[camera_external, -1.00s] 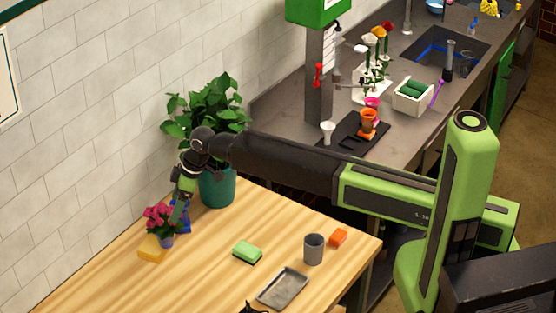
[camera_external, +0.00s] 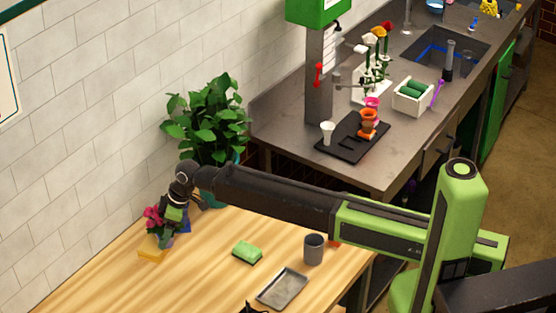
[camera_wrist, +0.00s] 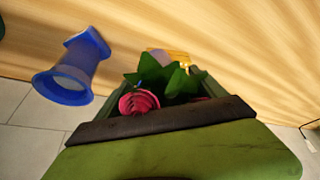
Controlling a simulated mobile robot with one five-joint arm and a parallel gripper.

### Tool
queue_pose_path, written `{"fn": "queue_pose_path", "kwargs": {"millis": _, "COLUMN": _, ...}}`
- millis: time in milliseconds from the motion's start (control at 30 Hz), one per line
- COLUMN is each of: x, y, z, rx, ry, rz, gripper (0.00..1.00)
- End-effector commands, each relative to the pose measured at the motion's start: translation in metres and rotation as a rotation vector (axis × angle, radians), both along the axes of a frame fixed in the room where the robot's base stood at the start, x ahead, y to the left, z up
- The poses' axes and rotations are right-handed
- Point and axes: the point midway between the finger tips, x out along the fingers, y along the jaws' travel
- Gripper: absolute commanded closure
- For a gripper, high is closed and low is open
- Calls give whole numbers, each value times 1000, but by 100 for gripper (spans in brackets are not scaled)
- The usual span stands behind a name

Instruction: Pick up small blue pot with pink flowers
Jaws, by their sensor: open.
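The pink flowers (camera_external: 152,226) of the small blue pot show at the left end of the wooden table, with my gripper (camera_external: 169,230) lowered over them from above. In the wrist view, pink blooms (camera_wrist: 139,101) and green leaves (camera_wrist: 172,82) sit between the two fingers of my gripper (camera_wrist: 168,88). The fingers are open around the plant, one on each side. The pot itself is mostly hidden by leaves and gripper; a pale purple-blue bit shows beyond the leaves.
A blue flared vessel (camera_wrist: 70,75) stands close beside the plant, also visible externally (camera_external: 185,225). A yellow sponge (camera_external: 153,252) lies just in front. A large leafy plant (camera_external: 215,115) stands behind. A green sponge (camera_external: 247,251), grey cup (camera_external: 313,248) and metal tray (camera_external: 282,288) are farther right.

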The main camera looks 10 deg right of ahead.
Motion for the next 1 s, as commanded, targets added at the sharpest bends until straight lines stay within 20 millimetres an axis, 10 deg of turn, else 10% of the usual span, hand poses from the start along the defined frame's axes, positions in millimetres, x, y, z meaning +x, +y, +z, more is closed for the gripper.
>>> {"fn": "queue_pose_path", "kwargs": {"millis": 667, "x": 0, "y": -1, "z": 2, "rx": 0, "ry": 0, "rz": 0, "gripper": 97}}
{"fn": "queue_pose_path", "kwargs": {"millis": 1000, "x": 0, "y": -1, "z": 4, "rx": 0, "ry": 0, "rz": 0, "gripper": 100}}
